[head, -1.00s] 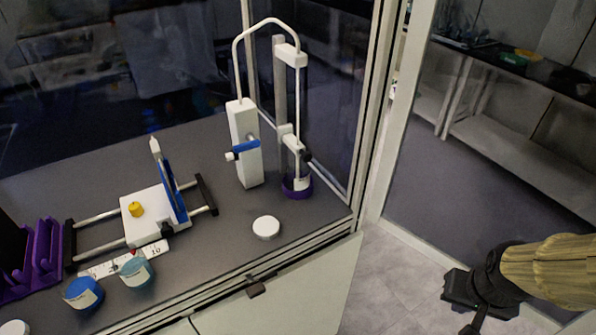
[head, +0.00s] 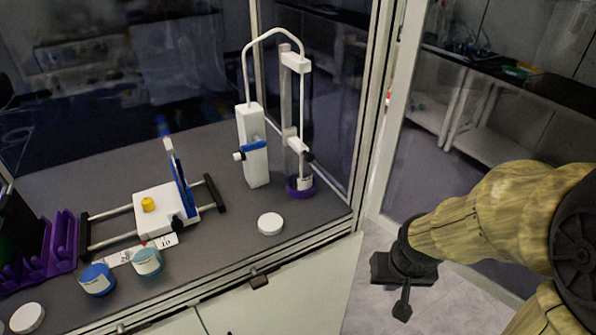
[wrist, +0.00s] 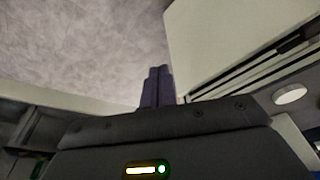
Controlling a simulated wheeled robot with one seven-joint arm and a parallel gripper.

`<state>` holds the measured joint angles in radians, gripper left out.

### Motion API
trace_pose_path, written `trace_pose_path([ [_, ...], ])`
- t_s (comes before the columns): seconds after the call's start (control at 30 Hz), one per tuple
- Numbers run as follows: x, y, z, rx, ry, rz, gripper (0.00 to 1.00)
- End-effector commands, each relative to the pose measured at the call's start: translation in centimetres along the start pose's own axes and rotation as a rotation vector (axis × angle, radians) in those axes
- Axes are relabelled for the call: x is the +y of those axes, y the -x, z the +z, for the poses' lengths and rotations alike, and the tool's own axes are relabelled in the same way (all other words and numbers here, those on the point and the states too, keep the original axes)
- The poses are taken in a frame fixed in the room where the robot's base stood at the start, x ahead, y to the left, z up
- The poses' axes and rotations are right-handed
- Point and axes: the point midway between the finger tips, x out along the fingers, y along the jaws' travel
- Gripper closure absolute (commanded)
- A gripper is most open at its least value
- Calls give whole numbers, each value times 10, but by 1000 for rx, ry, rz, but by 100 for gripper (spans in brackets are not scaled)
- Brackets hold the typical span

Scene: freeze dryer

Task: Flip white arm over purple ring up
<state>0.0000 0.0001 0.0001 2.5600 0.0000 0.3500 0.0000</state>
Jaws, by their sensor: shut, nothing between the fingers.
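The purple ring (head: 300,190) sits at the foot of the upright stand at the back right of the bench. The white arm (head: 296,143) is on the stand's post above the ring, with a dark knob at its right side. A thin bent tube runs from the white block with a blue lever (head: 252,150) over to the stand. My gripper (head: 402,310) is outside the cabinet, low and to the right, well apart from the ring. Its fingers show close together and empty in the wrist view (wrist: 158,86).
A white round lid (head: 270,223) lies on the bench in front of the stand. A slide device with a yellow knob (head: 148,204), blue-lidded jars (head: 97,279) and a purple rack (head: 50,250) stand left. The cabinet's frame post (head: 367,110) is right of the stand.

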Motion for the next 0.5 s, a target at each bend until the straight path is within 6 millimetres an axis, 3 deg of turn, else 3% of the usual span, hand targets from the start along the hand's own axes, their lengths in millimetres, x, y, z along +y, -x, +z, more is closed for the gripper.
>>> trace_pose_path([
  [0.5,-4,-2,-7,24,-52,-7,100],
])
